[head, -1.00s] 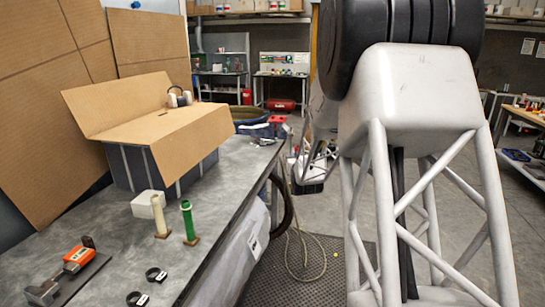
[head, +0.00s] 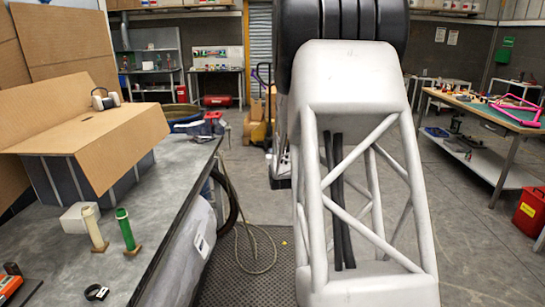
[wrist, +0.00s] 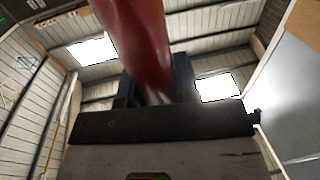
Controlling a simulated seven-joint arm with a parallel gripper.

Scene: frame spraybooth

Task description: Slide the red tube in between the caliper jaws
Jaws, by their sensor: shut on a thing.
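The red tube (wrist: 136,40) fills the upper middle of the wrist view. My gripper (wrist: 155,88) is shut on it, with dark fingers on either side of the tube. The tube's far end is out of view. In the head view, only part of the orange-bodied caliper (head: 8,284) shows, at the lower left corner on the workbench. Its jaws are outside the picture. My gripper is not seen in the head view, so its distance from the caliper cannot be told.
The grey workbench (head: 165,213) runs along the left. A green tube (head: 126,230) and a cream tube (head: 93,228) stand upright on small bases beside a white block (head: 75,217). A black ring (head: 96,292) lies nearer.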

